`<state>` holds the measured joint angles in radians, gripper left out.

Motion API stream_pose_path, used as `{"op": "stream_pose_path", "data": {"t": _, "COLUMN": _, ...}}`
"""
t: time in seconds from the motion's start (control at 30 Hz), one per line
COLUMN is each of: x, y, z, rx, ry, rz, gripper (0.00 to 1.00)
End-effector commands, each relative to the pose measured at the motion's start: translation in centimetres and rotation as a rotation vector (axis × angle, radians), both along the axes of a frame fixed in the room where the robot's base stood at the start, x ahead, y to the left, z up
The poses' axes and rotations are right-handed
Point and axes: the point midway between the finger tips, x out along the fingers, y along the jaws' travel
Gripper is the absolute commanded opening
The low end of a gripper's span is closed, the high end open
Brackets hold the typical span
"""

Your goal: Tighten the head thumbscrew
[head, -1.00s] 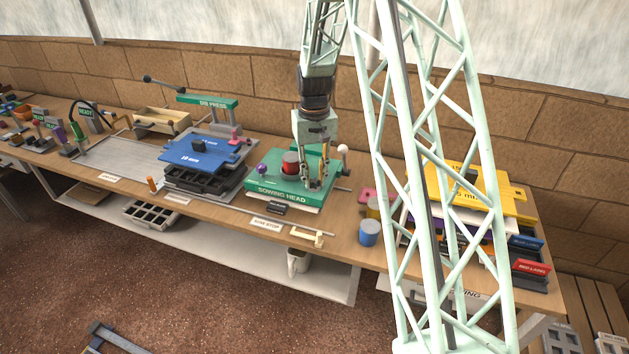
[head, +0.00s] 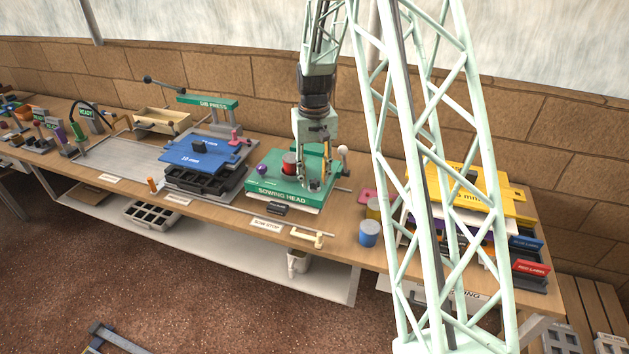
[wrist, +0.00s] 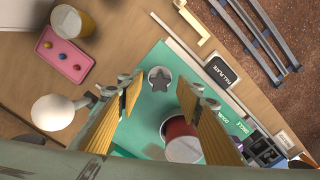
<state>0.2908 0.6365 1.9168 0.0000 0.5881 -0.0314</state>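The green sowing head (head: 262,184) stands on the bench. A grey star-shaped thumbscrew (wrist: 160,78) sits in a round pale seat on its green top; it shows small and dark in the head view (head: 313,185). My gripper (wrist: 160,95) is above the head with its two yellow-lined fingers spread apart and nothing between them. The star knob lies just beyond and between the fingertips in the wrist view, apart from both. How far the knob is screwed down cannot be told.
A red cylinder (wrist: 180,132) stands on the head close to my right-hand finger. A white ball-ended lever (wrist: 55,112) is at the left in the wrist view. A pink tray (wrist: 66,56) and a blue cup (head: 369,232) are nearby. A blue plate stack (head: 200,152) stands left.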

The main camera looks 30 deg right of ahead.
Motion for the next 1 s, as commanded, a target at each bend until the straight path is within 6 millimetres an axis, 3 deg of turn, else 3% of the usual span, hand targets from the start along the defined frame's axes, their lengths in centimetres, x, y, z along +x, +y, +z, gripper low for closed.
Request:
{"op": "stream_pose_path", "data": {"t": 0.63, "x": 0.0, "y": 0.0, "z": 2.9, "rx": 0.000, "ry": 0.000, "rz": 0.000, "gripper": 0.33}}
{"op": "stream_pose_path", "data": {"t": 1.0, "x": 0.0, "y": 0.0, "z": 3.2, "rx": 0.000, "ry": 0.000, "rz": 0.000, "gripper": 0.33}}
